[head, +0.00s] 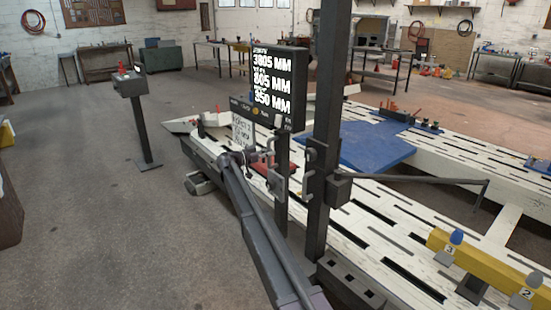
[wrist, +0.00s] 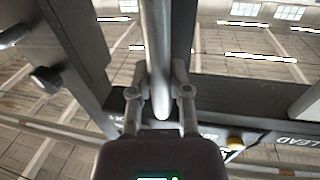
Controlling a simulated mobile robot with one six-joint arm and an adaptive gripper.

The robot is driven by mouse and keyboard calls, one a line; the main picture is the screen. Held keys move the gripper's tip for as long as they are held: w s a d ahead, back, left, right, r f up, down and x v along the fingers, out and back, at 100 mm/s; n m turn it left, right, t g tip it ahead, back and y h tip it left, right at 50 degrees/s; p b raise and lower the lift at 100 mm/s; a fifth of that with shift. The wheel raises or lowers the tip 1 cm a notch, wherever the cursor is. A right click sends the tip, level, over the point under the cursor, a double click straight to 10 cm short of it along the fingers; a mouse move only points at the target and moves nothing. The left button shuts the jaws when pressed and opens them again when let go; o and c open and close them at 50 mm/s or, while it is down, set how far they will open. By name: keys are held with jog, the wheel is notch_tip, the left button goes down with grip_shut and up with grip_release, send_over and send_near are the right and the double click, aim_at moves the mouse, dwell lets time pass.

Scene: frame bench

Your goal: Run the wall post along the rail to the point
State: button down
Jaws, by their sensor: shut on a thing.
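The wall post (head: 322,130) is a tall dark upright at the near side of the long white slotted bench (head: 400,215). A thin side arm (head: 420,181) reaches right from its block, over the bench, and ends in a down-turned tip. My gripper (head: 268,157) is beside the post, left of it, below a display. In the wrist view my gripper (wrist: 160,95) is shut on a round grey bar (wrist: 158,50), one finger on each side. I cannot tell clearly where the bar joins the post. The rail along the bench's near edge is partly hidden by my arm and the post.
A yellow beam (head: 470,262) with blue-capped points marked 3 and 2 lies at the right. A blue plate (head: 360,145) lies on the bench. A pedestal (head: 146,130) stands left; the floor there is clear.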

jog(key=shift+w+a, duration=0.6)
jog(key=shift+w, duration=0.25)
jog(key=c, duration=0.6)
grip_release()
jog(key=shift+v, duration=6)
jog(key=shift+s, duration=0.1)
